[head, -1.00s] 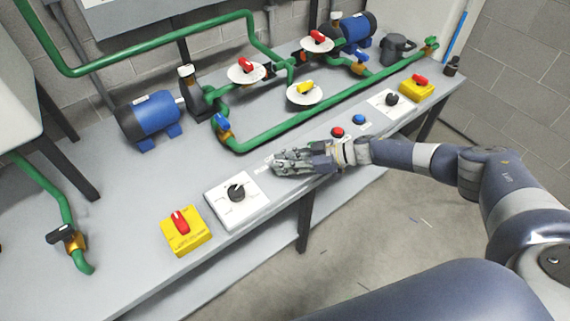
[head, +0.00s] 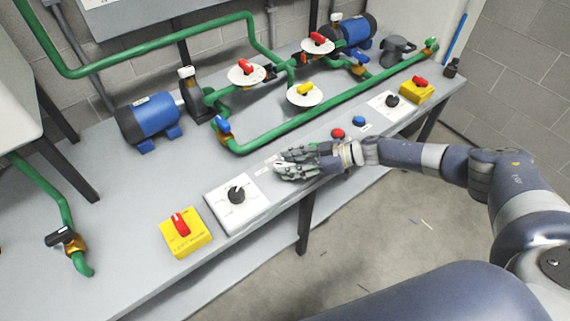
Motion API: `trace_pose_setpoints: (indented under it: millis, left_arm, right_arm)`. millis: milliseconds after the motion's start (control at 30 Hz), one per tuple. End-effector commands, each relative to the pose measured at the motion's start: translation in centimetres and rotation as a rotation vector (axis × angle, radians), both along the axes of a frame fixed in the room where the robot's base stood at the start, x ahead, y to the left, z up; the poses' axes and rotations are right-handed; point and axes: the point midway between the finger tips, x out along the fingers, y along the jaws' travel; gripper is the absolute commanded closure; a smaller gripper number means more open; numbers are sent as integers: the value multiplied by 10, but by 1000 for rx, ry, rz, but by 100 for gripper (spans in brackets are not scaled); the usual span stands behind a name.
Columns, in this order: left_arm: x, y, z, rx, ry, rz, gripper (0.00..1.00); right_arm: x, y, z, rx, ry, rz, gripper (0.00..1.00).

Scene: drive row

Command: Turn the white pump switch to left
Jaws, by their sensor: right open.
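Two white switch plates with black knobs lie along the front of the grey bench. The nearer white pump switch (head: 251,211) is left of my right gripper; its black knob (head: 236,195) stands clear. The farther white switch (head: 376,102) has a black knob (head: 392,101) and sits at the bench's right part. My right gripper (head: 279,168) reaches in from the right, low over the bench front, between the two switches. Its fingers are open and empty, pointing left, a short way right of the nearer plate and apart from it. My left gripper is not in view.
A yellow box with a red switch (head: 198,243) sits left of the nearer plate; another (head: 426,92) is at the far right. Red (head: 338,133) and blue (head: 359,121) buttons are beyond my gripper. Green pipes (head: 290,125), valves and blue motors (head: 150,118) fill the bench behind.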

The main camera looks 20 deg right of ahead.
Motion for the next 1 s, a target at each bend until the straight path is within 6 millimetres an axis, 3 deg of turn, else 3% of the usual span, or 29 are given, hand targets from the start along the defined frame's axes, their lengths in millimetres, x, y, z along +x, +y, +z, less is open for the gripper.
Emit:
trace_pose_setpoints:
  millis: [200, 433, 1000]
  left_arm:
    - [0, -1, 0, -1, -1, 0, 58]
    - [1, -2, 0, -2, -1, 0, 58]
    - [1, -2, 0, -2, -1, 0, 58]
  right_arm:
    - [-19, -43, 18, -3, 1, -3, 58]
    - [-33, -74, 33, -2, 1, 0, 58]
    - [-38, -84, 38, 0, 0, 1, 58]
